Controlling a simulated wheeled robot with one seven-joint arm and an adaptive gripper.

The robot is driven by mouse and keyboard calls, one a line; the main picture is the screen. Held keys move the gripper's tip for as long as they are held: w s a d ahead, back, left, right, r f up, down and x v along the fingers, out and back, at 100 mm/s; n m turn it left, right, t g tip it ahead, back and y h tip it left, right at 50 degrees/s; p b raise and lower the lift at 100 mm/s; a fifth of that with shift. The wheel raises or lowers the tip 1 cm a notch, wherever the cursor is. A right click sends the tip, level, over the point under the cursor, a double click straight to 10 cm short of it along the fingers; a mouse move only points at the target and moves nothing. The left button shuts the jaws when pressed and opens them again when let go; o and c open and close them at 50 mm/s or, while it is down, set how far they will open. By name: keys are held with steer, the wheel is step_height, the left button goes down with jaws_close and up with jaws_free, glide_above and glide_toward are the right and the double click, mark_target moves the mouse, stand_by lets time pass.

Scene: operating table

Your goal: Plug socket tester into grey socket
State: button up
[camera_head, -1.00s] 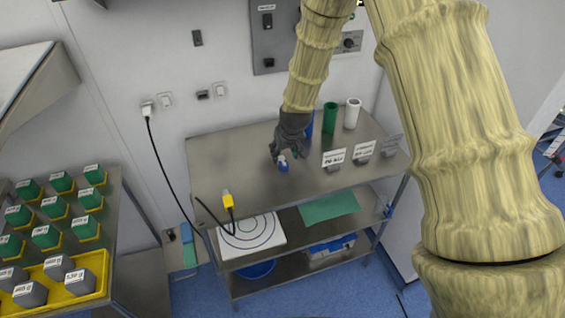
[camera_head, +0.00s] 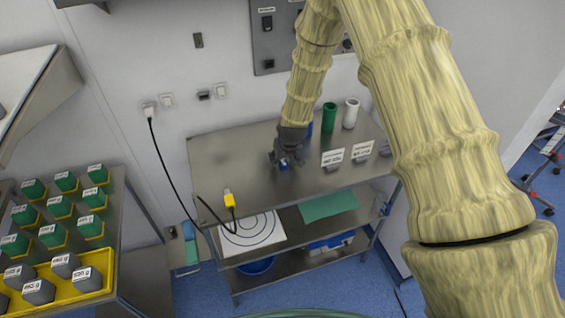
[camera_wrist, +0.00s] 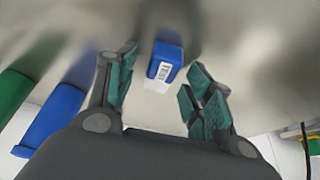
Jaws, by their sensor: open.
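A small blue block with a white label, apparently the socket tester (camera_wrist: 165,62), stands on the steel table top. In the head view the tester (camera_head: 284,167) is mostly hidden by my gripper (camera_head: 287,160). In the wrist view my gripper (camera_wrist: 163,78) is open, with one teal-padded finger on each side of the tester. A gap shows on both sides of it, so it is not clamped. A small grey socket (camera_head: 203,95) is on the wall behind the table, between two light sockets.
A green cylinder (camera_head: 329,117) and a white cylinder (camera_head: 351,113) stand right of my gripper, with a blue one close beside it. Label stands (camera_head: 333,158) are at the right.

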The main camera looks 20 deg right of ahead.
steer(key=shift+c, duration=0.2)
jaws_close()
steer(key=shift+r, duration=0.15)
steer(key=shift+r+b, duration=1)
steer(key=shift+r, duration=0.3)
steer(key=s+a+b, duration=0.1)
steer(key=s, duration=0.4)
steer(key=s+a+r+b, duration=0.1)
steer(key=s+b, duration=0.1)
steer(key=s, duration=0.3)
steer(key=s+a+r+b, duration=0.1)
steer(key=s+b, duration=0.1)
steer(key=s, duration=0.3)
steer(key=shift+s+a+r, duration=0.1)
steer(key=shift+s+a, duration=0.25)
